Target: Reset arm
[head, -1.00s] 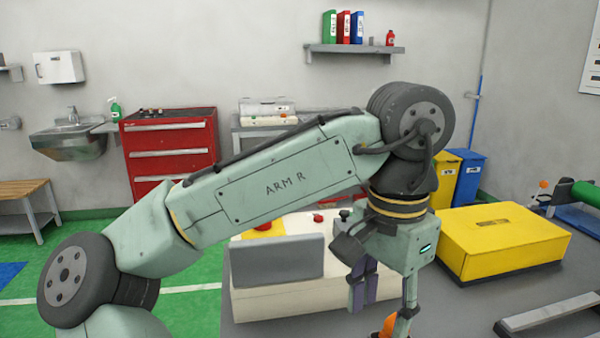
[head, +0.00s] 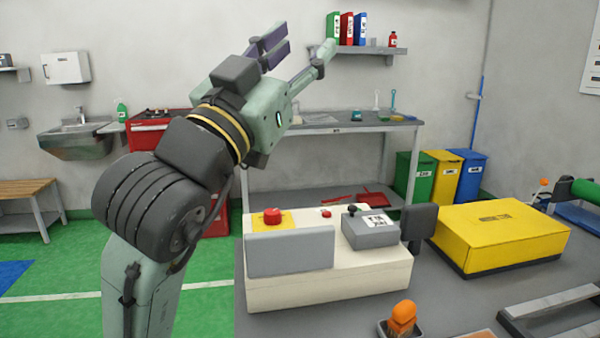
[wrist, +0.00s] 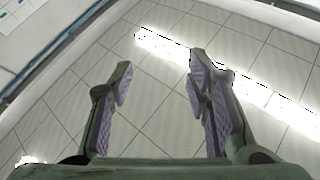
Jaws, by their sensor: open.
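My gripper (head: 307,42) is raised high in the head view, in front of the back wall, and points up and to the right. Its two fingers, with purple pads, are spread apart. In the wrist view the gripper (wrist: 161,70) is open and nothing is between the fingers. Behind them are ceiling tiles and bright light strips. My arm is folded upward on the left side of the head view. The gripper is clear of the things on the bench.
A cream machine (head: 330,287) with a red button (head: 272,215) stands on the grey bench. A yellow case (head: 505,237) is to its right and an orange-topped object (head: 403,316) in front. Behind are a wall shelf (head: 372,50), a table (head: 340,130) and coloured bins (head: 458,182).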

